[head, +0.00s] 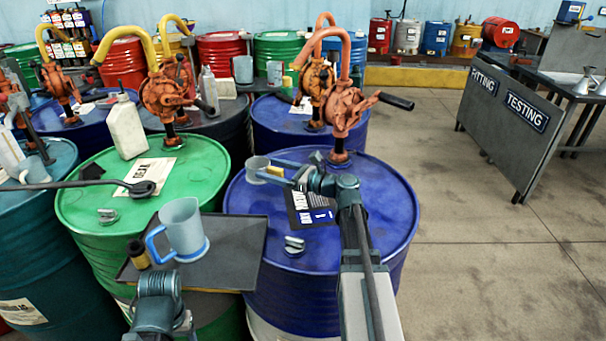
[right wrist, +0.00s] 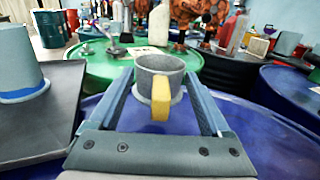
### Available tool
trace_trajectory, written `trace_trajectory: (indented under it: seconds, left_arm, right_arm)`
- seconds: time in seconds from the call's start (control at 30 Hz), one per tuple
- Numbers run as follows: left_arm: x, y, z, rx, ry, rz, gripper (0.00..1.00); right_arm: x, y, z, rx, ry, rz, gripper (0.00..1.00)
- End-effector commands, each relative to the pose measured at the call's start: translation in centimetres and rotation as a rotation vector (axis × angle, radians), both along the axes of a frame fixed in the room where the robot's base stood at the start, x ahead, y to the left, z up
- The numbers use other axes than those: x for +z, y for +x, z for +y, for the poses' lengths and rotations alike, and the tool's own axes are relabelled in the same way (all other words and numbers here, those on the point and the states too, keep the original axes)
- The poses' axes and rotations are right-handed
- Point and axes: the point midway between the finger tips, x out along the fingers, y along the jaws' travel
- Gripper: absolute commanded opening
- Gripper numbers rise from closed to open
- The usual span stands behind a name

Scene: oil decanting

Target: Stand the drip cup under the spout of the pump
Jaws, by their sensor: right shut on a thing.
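The drip cup is a small grey cup (head: 257,168) with a yellow handle, upright over the back left of the blue drum's lid in the head view. My right gripper (head: 279,173) is shut on it; in the right wrist view the cup (right wrist: 160,74) sits between the two fingers, yellow handle facing the camera. I cannot tell whether its base touches the lid. The orange pump (head: 342,107) stands at the lid's back, its orange spout (head: 343,36) arching up and left, above and right of the cup. My left gripper (head: 158,286) is at the bottom edge, its jaws unclear.
A grey jug with blue handle (head: 182,229) and a small dark bottle (head: 138,254) stand on a dark tray (head: 232,262). The blue drum (head: 385,215) carries a dark label and a bung cap (head: 294,245). A green drum (head: 85,205) with a white bottle (head: 125,127) is left.

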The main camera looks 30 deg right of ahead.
Motion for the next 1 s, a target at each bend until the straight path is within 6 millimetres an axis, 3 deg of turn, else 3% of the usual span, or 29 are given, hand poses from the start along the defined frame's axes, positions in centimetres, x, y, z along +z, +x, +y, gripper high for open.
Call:
trace_trajectory:
  seconds: [0.03,0.3,0.5,0.63,0.87,1.0]
  left_arm:
    - [-0.3,0.0,0.0,0.0,0.0,0.0,0.68]
    - [-0.9,0.0,0.0,0.0,0.0,0.0,0.68]
    - [-1.2,0.0,0.0,0.0,0.0,0.0,0.68]
    - [-1.3,0.0,0.0,0.0,0.0,0.0,0.68]
    - [-1.4,0.0,0.0,0.0,0.0,0.0,0.68]
    - [-2.6,0.0,0.0,0.0,0.0,0.0,0.68]
  right_arm:
    - [-0.2,0.6,-1.8,-0.004,0.0,0.0,0.05]
    - [-0.9,1.6,-8.6,-0.003,0.001,-0.001,0.05]
    - [-1.2,2.1,-12.3,-0.002,0.001,-0.001,0.05]
    - [-1.3,2.1,-13.3,0.0,0.001,-0.001,0.05]
    - [-1.4,2.1,-13.5,0.0,0.001,-0.001,0.05]
    - [-2.5,2.1,-13.5,0.0,0.0,0.0,0.05]
